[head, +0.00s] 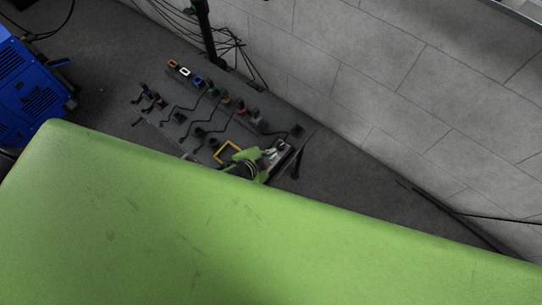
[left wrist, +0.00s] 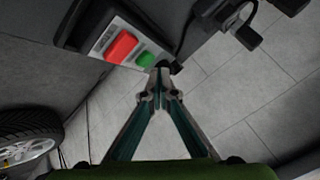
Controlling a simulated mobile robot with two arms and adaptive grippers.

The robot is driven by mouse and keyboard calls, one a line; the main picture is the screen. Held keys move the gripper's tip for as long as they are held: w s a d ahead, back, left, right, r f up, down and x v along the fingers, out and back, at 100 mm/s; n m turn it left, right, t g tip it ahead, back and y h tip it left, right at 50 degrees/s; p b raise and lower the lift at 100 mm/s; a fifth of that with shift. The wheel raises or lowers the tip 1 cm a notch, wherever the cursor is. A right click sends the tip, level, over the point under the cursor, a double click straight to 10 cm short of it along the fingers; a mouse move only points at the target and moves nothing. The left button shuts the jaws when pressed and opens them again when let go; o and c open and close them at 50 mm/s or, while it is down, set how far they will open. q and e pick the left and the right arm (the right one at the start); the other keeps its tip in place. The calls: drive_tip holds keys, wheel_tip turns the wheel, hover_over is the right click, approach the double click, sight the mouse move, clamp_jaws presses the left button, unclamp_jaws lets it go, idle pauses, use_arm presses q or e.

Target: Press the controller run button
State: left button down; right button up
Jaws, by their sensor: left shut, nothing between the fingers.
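In the left wrist view, a grey control panel (left wrist: 104,40) carries a large red button (left wrist: 122,46) and a smaller green button (left wrist: 145,59) beside it. My left gripper (left wrist: 162,82) is shut and empty, its fingertips meeting in a point just below and right of the green button. I cannot tell whether the tips touch anything. In the head view, my left gripper (head: 277,152) is small, over the right end of a dark bench; the buttons cannot be made out there. My right gripper is not in view.
The dark bench (head: 172,132) holds several small devices and black cables, and a yellow frame (head: 228,147) near my gripper. A blue machine (head: 28,90) stands at the left. A wheel with a tyre (left wrist: 25,135) shows in the wrist view.

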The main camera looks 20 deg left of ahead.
use_arm(q)
drive_tip(key=shift+f, duration=0.15)
drive_tip(key=shift+f, duration=0.25)
idle(0.3)
drive_tip(key=shift+f+b, duration=0.45)
drive_tip(key=shift+f, duration=0.1)
idle(0.4)
drive_tip(key=shift+r, duration=0.1)
drive_tip(key=shift+r+p, duration=0.85)
drive_tip(key=shift+p, duration=0.2)
wheel_tip(320, 180, up, 5)
drive_tip(key=p, duration=0.5)
